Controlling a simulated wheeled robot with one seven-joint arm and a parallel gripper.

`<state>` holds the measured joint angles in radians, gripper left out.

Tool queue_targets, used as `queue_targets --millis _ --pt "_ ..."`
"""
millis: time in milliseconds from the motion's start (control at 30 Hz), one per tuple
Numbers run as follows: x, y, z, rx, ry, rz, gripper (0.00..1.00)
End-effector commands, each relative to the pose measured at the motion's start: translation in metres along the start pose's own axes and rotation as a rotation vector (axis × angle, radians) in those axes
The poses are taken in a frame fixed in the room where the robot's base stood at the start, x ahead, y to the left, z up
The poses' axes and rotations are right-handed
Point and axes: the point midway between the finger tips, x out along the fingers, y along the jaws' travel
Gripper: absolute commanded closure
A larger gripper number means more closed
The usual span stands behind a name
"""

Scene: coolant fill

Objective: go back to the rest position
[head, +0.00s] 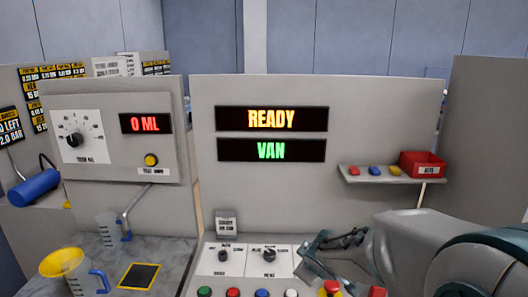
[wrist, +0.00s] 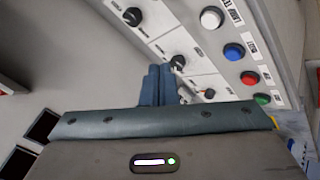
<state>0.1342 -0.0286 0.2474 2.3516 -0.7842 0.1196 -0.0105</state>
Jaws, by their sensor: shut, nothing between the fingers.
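My gripper (head: 318,262) is at the lower middle right of the head view, in front of the console panel (head: 215,258) with its knobs and coloured buttons. In the wrist view my gripper (wrist: 157,72) shows two blue-grey fingers side by side, shut and with nothing between them. The fingertips lie close to the panel's black knobs (wrist: 176,62) in that view; I cannot tell whether they touch one. My arm (head: 410,245) reaches in from the lower right and hides the right part of the console.
A shelf with a red bin (head: 422,164) and small coloured blocks is on the right wall. Two displays (head: 271,119) read READY and VAN. On the left counter stand a clear jug (head: 112,230), a jug with a yellow funnel (head: 65,265) and a dark yellow-edged pad (head: 139,276).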

Motion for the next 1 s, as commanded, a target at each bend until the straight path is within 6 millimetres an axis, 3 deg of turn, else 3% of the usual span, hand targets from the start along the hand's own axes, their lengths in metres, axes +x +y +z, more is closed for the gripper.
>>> queue_targets --millis 33,167,300,500,700,1000 --pt "-0.019 0.008 0.015 0.079 -0.052 0.030 1.00" --pt "-0.062 0.007 0.053 0.295 -0.179 0.049 1.00" --pt "-0.107 -0.015 0.086 0.526 -0.286 0.005 1.00" --pt "-0.153 -0.058 0.109 0.764 -0.371 -0.124 1.00" --pt "-0.171 -0.081 0.113 0.851 -0.400 -0.203 1.00" --pt "-0.172 -0.082 0.113 0.856 -0.402 -0.207 1.00"
